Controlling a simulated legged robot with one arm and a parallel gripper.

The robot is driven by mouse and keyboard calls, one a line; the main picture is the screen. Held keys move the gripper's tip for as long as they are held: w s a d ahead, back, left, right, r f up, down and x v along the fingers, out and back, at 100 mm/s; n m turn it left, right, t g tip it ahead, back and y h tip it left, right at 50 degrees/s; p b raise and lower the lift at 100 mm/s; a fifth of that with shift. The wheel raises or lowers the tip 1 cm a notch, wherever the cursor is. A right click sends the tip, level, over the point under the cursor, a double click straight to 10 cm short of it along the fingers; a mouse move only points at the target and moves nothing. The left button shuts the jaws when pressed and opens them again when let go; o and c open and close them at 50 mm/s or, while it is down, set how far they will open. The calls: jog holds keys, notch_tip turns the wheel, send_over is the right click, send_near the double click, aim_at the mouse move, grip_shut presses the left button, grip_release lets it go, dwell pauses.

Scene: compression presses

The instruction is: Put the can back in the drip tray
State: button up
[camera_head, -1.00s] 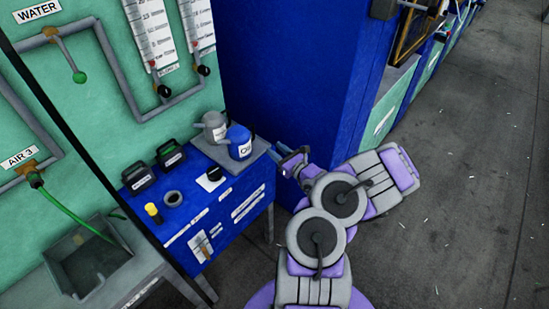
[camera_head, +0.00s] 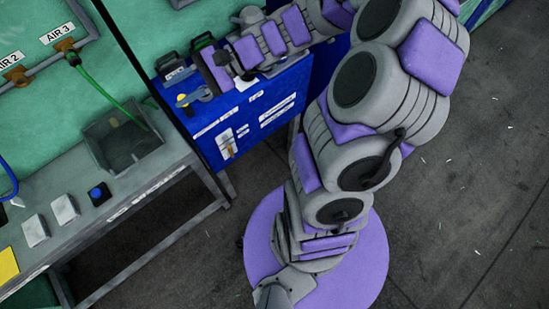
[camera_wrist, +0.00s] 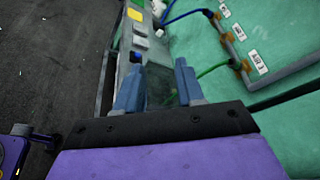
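The blue can seen there earlier is hidden by my arm now. A flat grey tray (camera_head: 291,62) shows at the cabinet's right end, mostly covered by my arm; I cannot tell what stands on it. My gripper (camera_head: 190,97) is over the cabinet's left part, left of the grey can and apart from it. In the wrist view my gripper (camera_wrist: 158,70) has its two blue-grey fingers spread with nothing held between them.
A grey bench (camera_head: 75,190) with a dark open basin (camera_head: 125,140) is at left, also visible beyond my fingers (camera_wrist: 160,88). A green hose (camera_head: 104,92) hangs over the basin.

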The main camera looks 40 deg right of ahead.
jog(key=s+a+f+n+g+h, duration=0.25)
jog(key=s+n+g+h, duration=0.45)
jog(key=s, duration=1)
jog(key=s+d+n+t+h, duration=0.2)
jog(key=s+d+n+h, duration=0.2)
jog(key=s+d+h, duration=0.4)
jog(key=shift+d+r, duration=0.4)
jog(key=shift+d, duration=0.2)
